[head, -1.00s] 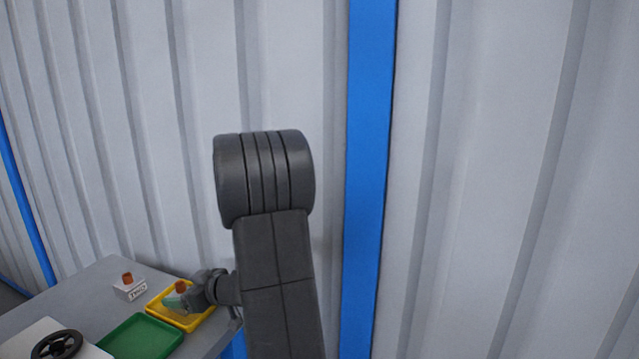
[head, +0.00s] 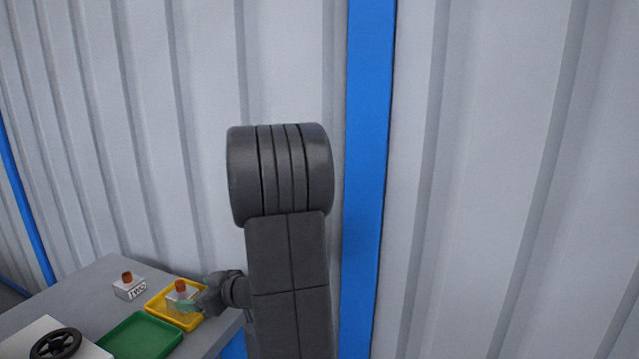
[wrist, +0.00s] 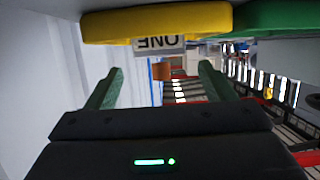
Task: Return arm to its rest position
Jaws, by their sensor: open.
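My gripper (head: 188,304) is low over the yellow tray (head: 200,320) on the table in the head view. In the wrist view my gripper (wrist: 158,80) is open. Its two green fingers stand wide apart, with a clear gap to the orange knob seen between them. The block sits in the yellow tray, which also shows in the wrist view (wrist: 110,24). In the head view the gripper partly hides the block (head: 178,295).
A second white block (head: 128,288) with an orange knob and a label stands left of the yellow tray. A green tray (head: 140,335) and a black handwheel (head: 57,344) are nearer. The corrugated wall (head: 480,150) rises behind the table.

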